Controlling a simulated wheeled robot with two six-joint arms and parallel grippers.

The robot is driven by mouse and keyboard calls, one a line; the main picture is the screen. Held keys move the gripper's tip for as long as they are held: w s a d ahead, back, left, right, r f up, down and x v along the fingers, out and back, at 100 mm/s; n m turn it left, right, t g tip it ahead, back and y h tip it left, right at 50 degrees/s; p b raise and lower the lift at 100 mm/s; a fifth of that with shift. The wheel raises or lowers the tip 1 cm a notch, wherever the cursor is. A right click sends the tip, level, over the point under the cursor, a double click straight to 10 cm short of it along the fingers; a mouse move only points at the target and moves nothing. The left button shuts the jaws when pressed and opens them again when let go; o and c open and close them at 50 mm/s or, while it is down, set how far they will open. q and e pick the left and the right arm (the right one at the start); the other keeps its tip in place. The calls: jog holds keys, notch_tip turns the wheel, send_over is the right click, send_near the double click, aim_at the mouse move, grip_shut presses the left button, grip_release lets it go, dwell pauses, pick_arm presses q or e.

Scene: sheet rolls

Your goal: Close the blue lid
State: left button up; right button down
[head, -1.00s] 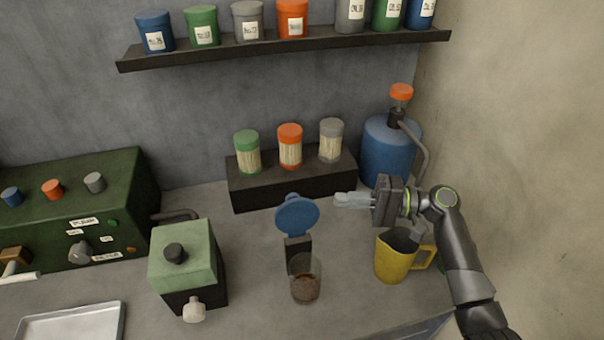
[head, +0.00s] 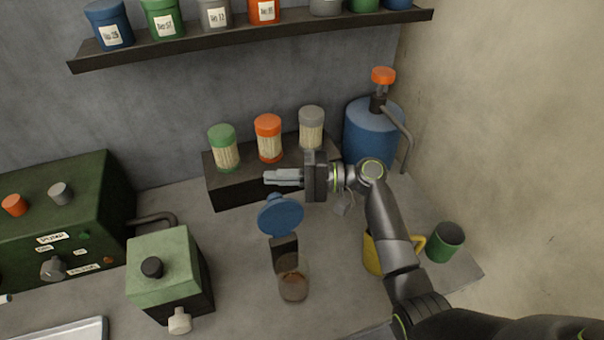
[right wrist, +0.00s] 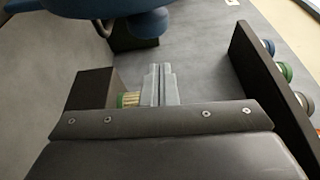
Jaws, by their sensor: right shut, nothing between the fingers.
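The blue lid (head: 281,215) stands raised on a dark hinge block (head: 284,254). Below it is a clear glass jar (head: 292,287) with brown contents, its top uncovered. My right gripper (head: 283,177) is shut and empty, pointing left, just above and behind the lid in the head view, with no clear contact. Its closed fingers also show in the right wrist view (right wrist: 161,84). My left gripper is out of view.
A dark stand (head: 235,185) with several capped jars is behind the gripper. A blue tank (head: 371,135), a yellow jug (head: 372,255) and a green cup (head: 445,242) are at right. A green machine (head: 167,262) is left of the jar. A shelf (head: 250,38) hangs above.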

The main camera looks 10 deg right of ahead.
aim_at(279, 214)
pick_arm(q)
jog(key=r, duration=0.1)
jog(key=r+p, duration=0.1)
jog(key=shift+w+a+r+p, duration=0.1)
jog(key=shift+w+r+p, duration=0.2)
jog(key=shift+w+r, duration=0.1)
pick_arm(e)
jog(key=s, duration=0.2)
jog(key=s+d, duration=0.1)
jog(key=shift+s+d, duration=0.1)
jog(key=shift+s, duration=0.25)
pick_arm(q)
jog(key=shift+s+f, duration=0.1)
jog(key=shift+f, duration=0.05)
